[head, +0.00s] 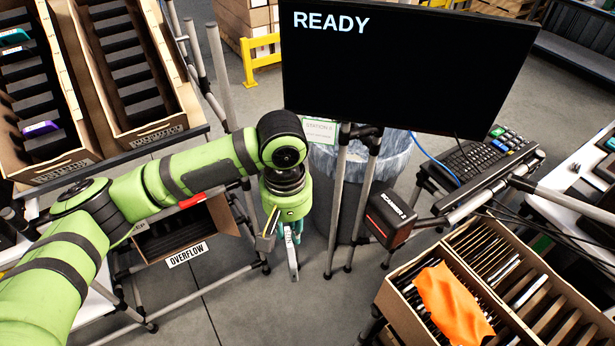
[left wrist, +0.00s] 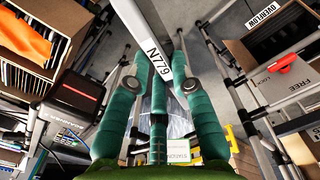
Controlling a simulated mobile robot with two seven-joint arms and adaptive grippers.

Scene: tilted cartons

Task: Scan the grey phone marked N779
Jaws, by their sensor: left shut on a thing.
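A grey phone (left wrist: 162,52) with an N779 label on its edge is held between the teal fingers of my left gripper (left wrist: 158,75) in the left wrist view. In the head view my left gripper (head: 291,240) points down, and the phone (head: 293,264) shows edge-on below it, in mid-air. The black scanner (head: 390,214) with a red window is to the right of the gripper, apart from the phone. It also shows in the left wrist view (left wrist: 78,97). The monitor (head: 405,70) reads READY. My right gripper is not in view.
A divided carton (head: 480,270) of phones with an orange cloth (head: 452,301) stands at lower right. Tilted cartons (head: 130,70) are at upper left. An OVERFLOW box (head: 187,241) sits below my left arm. A bin (head: 365,180) and a keyboard (head: 485,158) are near the scanner.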

